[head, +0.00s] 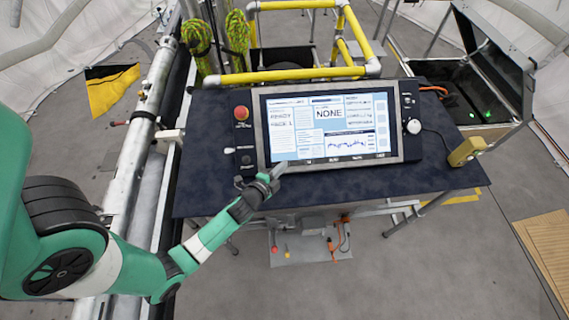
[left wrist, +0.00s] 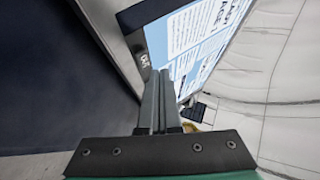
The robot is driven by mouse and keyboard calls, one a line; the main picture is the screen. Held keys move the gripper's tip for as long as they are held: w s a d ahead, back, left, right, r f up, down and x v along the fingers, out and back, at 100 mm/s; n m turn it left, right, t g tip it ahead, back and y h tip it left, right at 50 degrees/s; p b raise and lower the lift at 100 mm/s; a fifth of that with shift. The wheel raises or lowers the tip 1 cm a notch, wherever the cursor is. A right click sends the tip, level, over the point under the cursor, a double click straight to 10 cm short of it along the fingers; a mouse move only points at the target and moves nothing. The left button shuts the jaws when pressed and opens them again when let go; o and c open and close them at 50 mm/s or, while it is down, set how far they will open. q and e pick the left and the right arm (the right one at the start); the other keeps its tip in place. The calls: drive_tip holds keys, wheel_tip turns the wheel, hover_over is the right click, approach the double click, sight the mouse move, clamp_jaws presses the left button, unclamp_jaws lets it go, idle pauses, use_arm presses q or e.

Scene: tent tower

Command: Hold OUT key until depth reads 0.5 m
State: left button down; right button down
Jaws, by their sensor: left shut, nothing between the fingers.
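The control panel's lit screen (head: 330,125) stands on a dark table and shows "NONE" in large letters; I cannot make out a depth value. My left gripper (head: 277,172) is shut and empty at the screen's lower left corner. In the left wrist view, the closed fingers (left wrist: 161,75) point at the lower frame of the screen (left wrist: 190,35). A small white key label (left wrist: 144,60) shows on the dark frame just by the fingertips; its lettering looks like OUT but is tiny. I cannot tell whether the fingertips touch it. My right gripper is not in view.
A red button (head: 241,113) is left of the screen, and a white knob (head: 414,126) is right of it. A yellow block (head: 466,151) sits at the right edge of the dark table (head: 320,190). Yellow rails (head: 295,74) stand behind. The table's front strip is clear.

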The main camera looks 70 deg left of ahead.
use_arm(q)
drive_tip(key=shift+s+d+r+p, duration=0.1)
drive_tip(key=shift+d+r+p, duration=0.15)
drive_tip(key=shift+d+r, duration=0.3)
drive_tip(key=shift+s+d+r+p, duration=0.15)
drive_tip(key=shift+d+r+p, duration=0.15)
drive_tip(key=shift+r, duration=0.5)
drive_tip(key=shift+s+d+r+p, duration=0.1)
drive_tip(key=shift+d+r+p, duration=0.1)
drive_tip(key=shift+d+r, duration=0.4)
drive_tip(key=shift+a, duration=0.1)
